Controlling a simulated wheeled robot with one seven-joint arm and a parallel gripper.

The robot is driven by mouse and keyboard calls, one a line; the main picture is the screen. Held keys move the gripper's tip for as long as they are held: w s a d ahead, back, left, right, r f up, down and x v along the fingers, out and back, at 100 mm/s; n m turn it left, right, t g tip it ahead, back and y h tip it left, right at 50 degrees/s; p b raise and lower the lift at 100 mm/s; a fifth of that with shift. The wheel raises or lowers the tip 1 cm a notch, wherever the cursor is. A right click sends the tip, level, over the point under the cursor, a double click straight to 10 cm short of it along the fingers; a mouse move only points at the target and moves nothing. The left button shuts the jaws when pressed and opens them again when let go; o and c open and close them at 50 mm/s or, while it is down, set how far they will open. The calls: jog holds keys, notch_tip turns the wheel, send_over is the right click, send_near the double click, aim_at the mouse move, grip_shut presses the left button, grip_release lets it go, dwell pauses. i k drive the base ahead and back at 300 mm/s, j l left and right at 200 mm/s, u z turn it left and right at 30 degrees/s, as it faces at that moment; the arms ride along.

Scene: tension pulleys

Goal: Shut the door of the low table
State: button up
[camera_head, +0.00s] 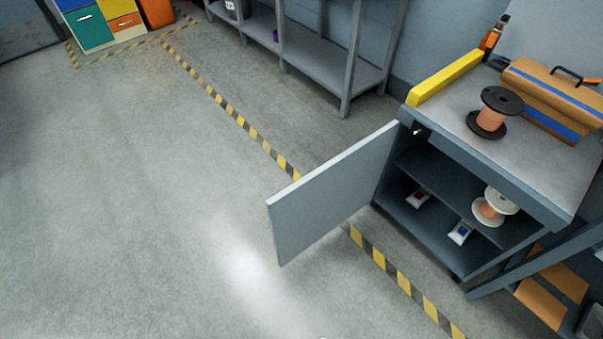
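The low table (520,176) is a grey cabinet at the right, with a flat top and an open front. Its grey door (331,191) stands wide open, swung out to the left over the floor. The door's hinge side meets the cabinet's left front edge. Inside are a shelf, a white spool (494,207) and two small boxes, one at the left (417,197) and one at the right (460,233). No handle shows on the visible face of the door. My gripper is not in view.
On the tabletop are a copper wire spool (491,114), a yellow bar (445,78), a brown case (556,98) and a bottle (494,37). A grey rack (318,58) stands behind. Yellow-black floor tape (401,284) runs past the door. The floor at the left is clear.

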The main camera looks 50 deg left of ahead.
aim_at(303, 213)
jog(key=j, duration=2.75)
jog(key=k+j+u, duration=0.15)
jog(key=k+l+u, duration=0.45)
jog(key=k+j, duration=0.1)
